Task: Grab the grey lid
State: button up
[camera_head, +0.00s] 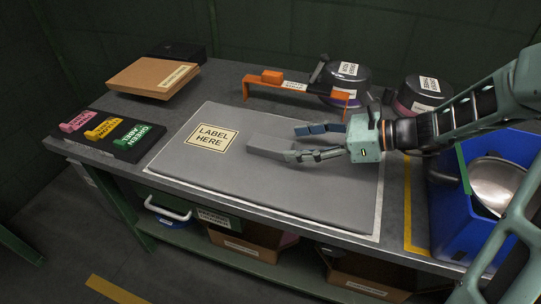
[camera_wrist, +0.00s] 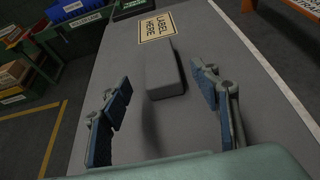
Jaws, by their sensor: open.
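A grey oblong piece (camera_head: 270,145) lies on the large grey mat (camera_head: 232,185); it is the only loose grey piece on the mat, and I cannot tell for sure that it is the lid. My gripper (camera_head: 294,143) is open and empty over the mat, its fingers pointing left toward the piece. In the wrist view the grey piece (camera_wrist: 164,73) lies ahead, between and just beyond the open fingertips (camera_wrist: 162,77). Its near end is close to the fingers; I see no clear contact.
A "LABEL HERE" patch (camera_head: 212,138) is beyond the piece. An orange bracket (camera_head: 298,85) and dark labelled pots (camera_head: 346,82) stand at the back. A blue bin (camera_head: 516,165) with a metal pan is at the right. Label holders (camera_head: 105,133) and a cardboard box (camera_head: 153,77) are at the left.

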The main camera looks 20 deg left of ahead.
aim_at(275, 144)
jog(key=b+x, duration=0.1)
jog(key=x, duration=0.5)
jog(key=shift+a+f+b, duration=0.15)
jog(key=shift+a+b, duration=0.15)
jog(key=shift+w, duration=0.1)
grip_shut()
